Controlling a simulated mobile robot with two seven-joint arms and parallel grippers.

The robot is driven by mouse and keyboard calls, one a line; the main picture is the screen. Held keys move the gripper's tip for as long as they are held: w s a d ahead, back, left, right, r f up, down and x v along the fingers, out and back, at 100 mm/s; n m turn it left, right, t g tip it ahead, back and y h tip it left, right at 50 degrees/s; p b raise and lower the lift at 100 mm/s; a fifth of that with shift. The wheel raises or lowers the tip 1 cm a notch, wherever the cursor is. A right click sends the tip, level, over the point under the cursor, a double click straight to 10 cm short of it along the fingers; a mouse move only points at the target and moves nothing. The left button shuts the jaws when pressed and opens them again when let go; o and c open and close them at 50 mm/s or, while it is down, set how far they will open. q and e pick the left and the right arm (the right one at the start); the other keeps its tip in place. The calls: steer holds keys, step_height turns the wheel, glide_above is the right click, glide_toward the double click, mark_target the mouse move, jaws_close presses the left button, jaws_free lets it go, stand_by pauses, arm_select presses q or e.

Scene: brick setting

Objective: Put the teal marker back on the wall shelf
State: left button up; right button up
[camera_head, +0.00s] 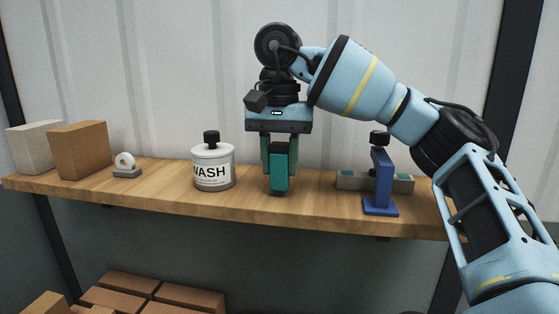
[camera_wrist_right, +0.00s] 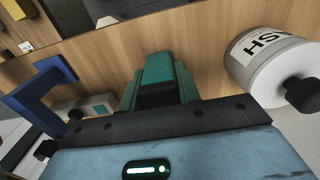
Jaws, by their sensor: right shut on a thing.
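The marker also shows between the fingers in the right wrist view (camera_wrist_right: 157,68). Its lower end is at or just above the shelf board; I cannot tell whether it touches. My left gripper is in neither view.
The white WASH jar (camera_head: 213,168) stands left of the marker. A blue stand (camera_head: 382,180) and a grey bar (camera_head: 351,181) are to the right. A small round gauge (camera_head: 126,165) and two blocks (camera_head: 79,150) stand at left. Bricks (camera_head: 190,298) lie below the shelf.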

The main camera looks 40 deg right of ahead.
steer(key=shift+f, duration=0.15)
steer(key=o, duration=0.8)
step_height(320, 180, up, 12)
steer(key=shift+r, duration=0.1)
stand_by(0.6)
